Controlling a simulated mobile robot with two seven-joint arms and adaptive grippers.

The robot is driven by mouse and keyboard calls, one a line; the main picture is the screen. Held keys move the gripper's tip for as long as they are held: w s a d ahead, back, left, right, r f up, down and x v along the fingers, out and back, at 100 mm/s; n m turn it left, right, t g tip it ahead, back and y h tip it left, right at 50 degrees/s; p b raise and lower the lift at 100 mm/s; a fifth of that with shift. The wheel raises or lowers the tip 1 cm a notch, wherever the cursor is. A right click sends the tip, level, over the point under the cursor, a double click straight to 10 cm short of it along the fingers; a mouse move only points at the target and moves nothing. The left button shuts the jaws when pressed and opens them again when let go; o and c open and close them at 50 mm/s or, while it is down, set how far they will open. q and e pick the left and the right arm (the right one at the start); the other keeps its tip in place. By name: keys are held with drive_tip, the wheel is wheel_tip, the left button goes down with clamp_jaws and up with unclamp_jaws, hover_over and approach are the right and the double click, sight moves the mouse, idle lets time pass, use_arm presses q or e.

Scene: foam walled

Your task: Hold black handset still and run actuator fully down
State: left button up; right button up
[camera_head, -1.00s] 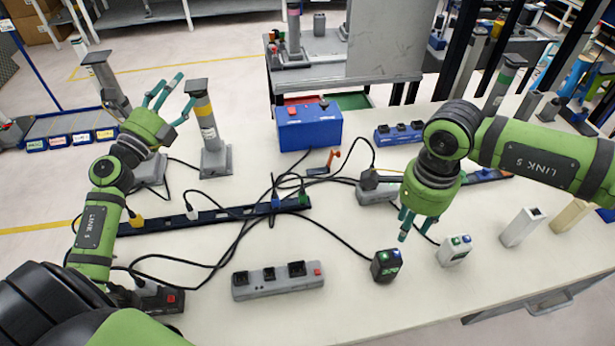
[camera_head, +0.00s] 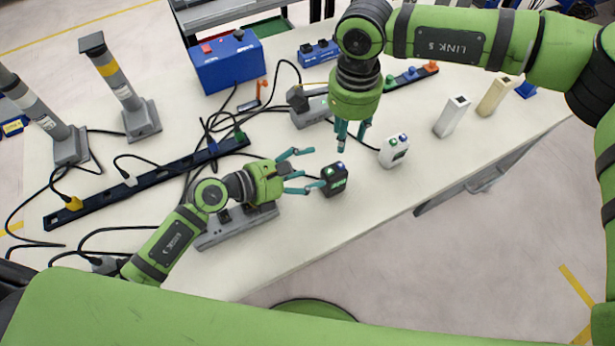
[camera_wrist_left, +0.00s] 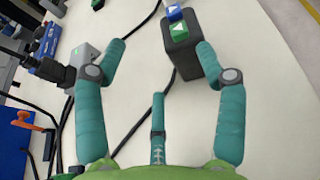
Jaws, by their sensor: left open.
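The black handset (camera_head: 334,180) stands on the table with a blue and a green button on top. It also shows in the left wrist view (camera_wrist_left: 183,50), near the right fingertip. My left gripper (camera_head: 310,170) is open and low over the table, left of the handset, with its fingers reaching toward it. Whether a finger touches it I cannot tell. My right gripper (camera_head: 352,140) points down above and slightly right of the handset, apart from it; its finger opening is unclear. A grey column with a yellow band (camera_head: 123,90) stands upright at the back left, with another grey column (camera_head: 45,115) beside it.
A white handset (camera_head: 394,150) stands right of the black one. A grey power strip (camera_head: 225,232) lies under my left forearm. A black strip (camera_head: 140,186), loose cables and a blue box (camera_head: 228,62) lie behind. White (camera_head: 452,117) and beige (camera_head: 494,95) blocks stand to the right.

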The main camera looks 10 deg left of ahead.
sight(332, 175)
use_arm(q)
drive_tip(key=shift+s+d+f+m, duration=0.4)
drive_tip(key=shift+s+d+f, duration=0.15)
drive_tip(key=shift+s+f, duration=0.15)
drive_tip(key=shift+g, duration=0.3)
drive_tip(key=x, duration=0.6)
drive_tip(key=shift+w+d+f, duration=0.15)
drive_tip(key=shift+w+d, duration=0.05)
drive_tip(key=shift+w, duration=0.05)
drive_tip(key=c, duration=1)
use_arm(e)
clamp_jaws()
